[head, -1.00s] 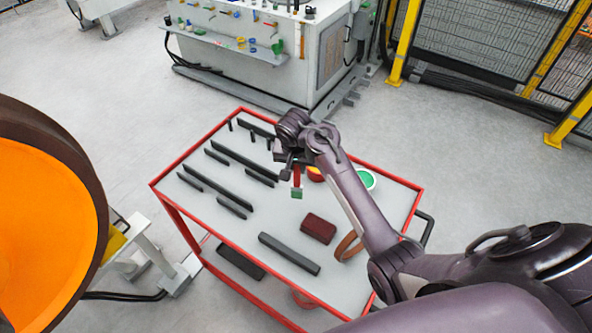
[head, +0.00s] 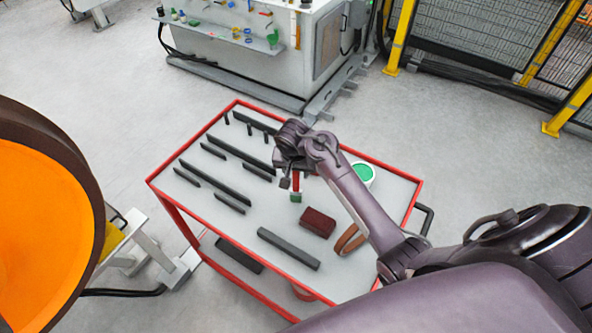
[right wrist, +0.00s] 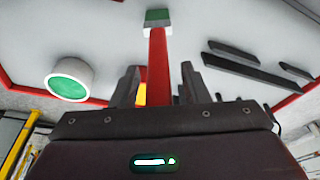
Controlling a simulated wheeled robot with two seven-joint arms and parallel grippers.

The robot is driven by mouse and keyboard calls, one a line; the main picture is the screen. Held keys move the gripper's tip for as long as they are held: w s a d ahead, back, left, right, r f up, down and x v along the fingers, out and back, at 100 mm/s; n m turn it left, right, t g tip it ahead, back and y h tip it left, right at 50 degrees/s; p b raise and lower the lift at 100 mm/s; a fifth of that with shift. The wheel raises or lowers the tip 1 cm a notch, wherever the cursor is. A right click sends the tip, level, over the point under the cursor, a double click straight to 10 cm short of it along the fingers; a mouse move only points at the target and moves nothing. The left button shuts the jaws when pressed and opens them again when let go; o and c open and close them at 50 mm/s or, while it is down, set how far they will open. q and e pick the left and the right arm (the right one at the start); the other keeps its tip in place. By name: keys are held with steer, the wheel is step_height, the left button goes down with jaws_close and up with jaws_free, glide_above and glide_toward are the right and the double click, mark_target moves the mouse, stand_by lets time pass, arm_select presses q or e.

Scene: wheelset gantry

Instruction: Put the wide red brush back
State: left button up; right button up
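The wide red brush shows as a red handle with a green and pale end (head: 296,196). It hangs below my right gripper (head: 290,178), over the cart top. In the right wrist view the brush (right wrist: 158,55) points away between the two fingers of my right gripper (right wrist: 160,82), its green end farthest out. Narrow gaps show beside the handle there, but the brush moves with the gripper, so it appears held. The brush's upper part is hidden by the gripper in the head view. My left gripper is not in view.
A red-rimmed cart (head: 205,228) carries several dark bars, a dark red block (head: 318,222), a brown ring (head: 350,239) and a white can with green inside (head: 363,173). A grey machine (head: 275,60) with a tool shelf stands behind. An orange wheel (head: 40,205) is at left.

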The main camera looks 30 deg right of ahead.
steer(key=shift+r, duration=0.15)
steer(key=shift+s+a+r, duration=0.1)
steer(key=shift+r, duration=0.2)
steer(key=b+v, duration=0.3)
steer(key=v, duration=0.8)
steer(key=shift+r, duration=0.3)
steer(key=shift+s+a, duration=0.1)
